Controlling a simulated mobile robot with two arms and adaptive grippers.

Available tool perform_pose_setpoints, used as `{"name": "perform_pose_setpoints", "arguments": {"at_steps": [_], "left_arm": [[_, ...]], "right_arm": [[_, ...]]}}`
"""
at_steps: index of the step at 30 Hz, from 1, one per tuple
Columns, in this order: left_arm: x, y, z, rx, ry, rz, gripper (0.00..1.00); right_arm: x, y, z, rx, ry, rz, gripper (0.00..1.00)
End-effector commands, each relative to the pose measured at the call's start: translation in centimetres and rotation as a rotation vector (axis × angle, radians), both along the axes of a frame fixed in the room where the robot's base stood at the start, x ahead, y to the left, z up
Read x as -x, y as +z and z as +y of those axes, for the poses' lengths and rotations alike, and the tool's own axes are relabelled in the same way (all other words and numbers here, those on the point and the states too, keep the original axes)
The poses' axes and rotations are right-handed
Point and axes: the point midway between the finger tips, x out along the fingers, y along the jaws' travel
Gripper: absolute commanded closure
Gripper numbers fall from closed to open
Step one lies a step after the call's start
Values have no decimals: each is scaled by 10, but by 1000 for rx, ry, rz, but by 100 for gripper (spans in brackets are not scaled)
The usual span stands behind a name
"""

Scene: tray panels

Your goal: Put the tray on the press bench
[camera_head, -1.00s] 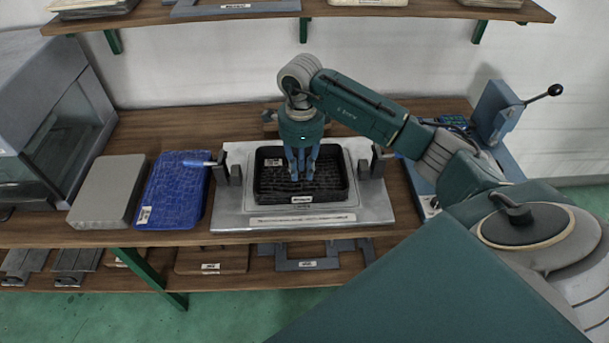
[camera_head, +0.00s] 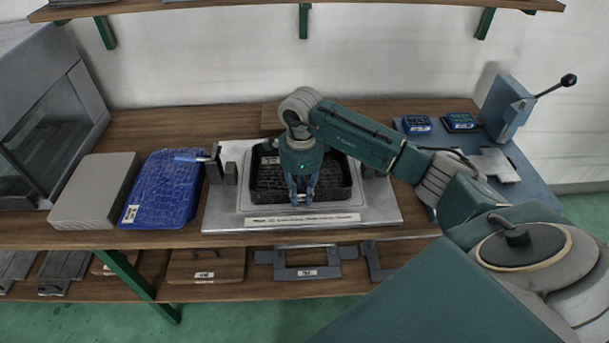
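A black rectangular tray (camera_head: 265,187) sits in a grey metal fixture (camera_head: 222,212) on the wooden bench. My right gripper (camera_head: 302,202) points down at the tray's front wall, with its fingertips around or against the front rim. Two fingers show slightly apart; I cannot tell whether they clamp the rim. My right wrist and arm hide part of the tray's back and right side. A blue-grey bench (camera_head: 530,182) with a lever press (camera_head: 508,107) stands at the right; I take it for the press bench. My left gripper is not in view.
A blue textured panel (camera_head: 165,190) and a grey slab (camera_head: 95,192) lie left of the fixture. Two small blue boxes (camera_head: 416,124) (camera_head: 460,121) and a grey plate (camera_head: 494,165) occupy the right bench. Dark upright blocks (camera_head: 231,172) flank the tray. A shelf (camera_head: 390,4) hangs above.

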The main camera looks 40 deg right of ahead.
Motion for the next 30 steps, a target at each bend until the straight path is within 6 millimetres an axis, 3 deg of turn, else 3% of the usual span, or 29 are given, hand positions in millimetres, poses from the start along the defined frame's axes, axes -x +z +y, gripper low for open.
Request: {"name": "perform_pose_setpoints", "arguments": {"at_steps": [5,9,17,30], "left_arm": [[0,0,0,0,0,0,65],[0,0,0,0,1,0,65],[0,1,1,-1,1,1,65],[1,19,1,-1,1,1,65]], "right_arm": [[3,-4,1,-1,1,10,78],[4,-5,1,-1,2,12,100],[4,-3,1,0,2,13,100],[3,27,0,1,1,9,100]]}}
